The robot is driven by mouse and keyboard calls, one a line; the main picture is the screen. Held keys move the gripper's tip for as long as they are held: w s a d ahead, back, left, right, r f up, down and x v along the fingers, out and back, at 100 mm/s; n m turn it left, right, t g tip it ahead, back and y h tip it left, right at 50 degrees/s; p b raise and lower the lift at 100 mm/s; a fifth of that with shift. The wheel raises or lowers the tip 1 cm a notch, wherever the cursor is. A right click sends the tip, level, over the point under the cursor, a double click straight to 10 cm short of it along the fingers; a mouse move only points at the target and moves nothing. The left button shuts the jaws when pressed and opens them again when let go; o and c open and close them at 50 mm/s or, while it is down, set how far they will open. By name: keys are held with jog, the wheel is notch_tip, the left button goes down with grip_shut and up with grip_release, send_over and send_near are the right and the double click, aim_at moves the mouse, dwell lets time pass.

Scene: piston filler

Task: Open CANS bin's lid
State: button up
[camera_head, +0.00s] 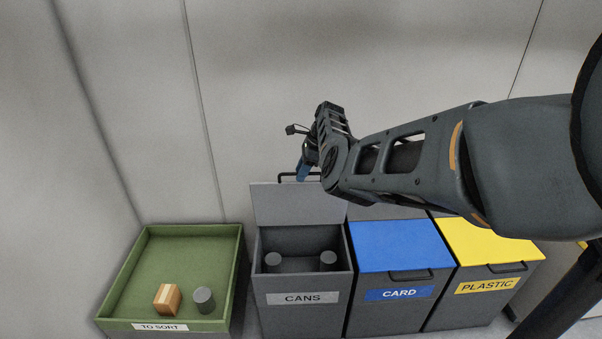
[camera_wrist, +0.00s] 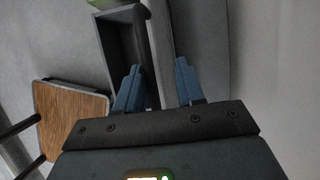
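The CANS bin (camera_head: 302,299) is a dark grey box with a white CANS label on its front. Its grey lid (camera_head: 292,205) stands raised, close to upright, at the back of the bin, and the inside is exposed. A black bar handle (camera_head: 290,175) shows at the lid's top edge. My gripper (camera_head: 303,172) is at the top right of the lid, beside the handle; my arm hides part of this area. In the wrist view, my gripper's two blue fingers (camera_wrist: 157,85) are apart with no object visibly clamped between them. Contact with the lid or handle cannot be told.
The blue-lidded CARD bin (camera_head: 400,243) and yellow-lidded PLASTIC bin (camera_head: 488,238) are shut, to the right. A green TO SORT tray (camera_head: 165,240) holds a striped block (camera_head: 167,298) and a grey cylinder (camera_head: 204,300). A wall stands behind.

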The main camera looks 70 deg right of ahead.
jog(key=v, duration=0.6)
jog(key=shift+r, duration=0.3)
jog(key=shift+s, duration=0.15)
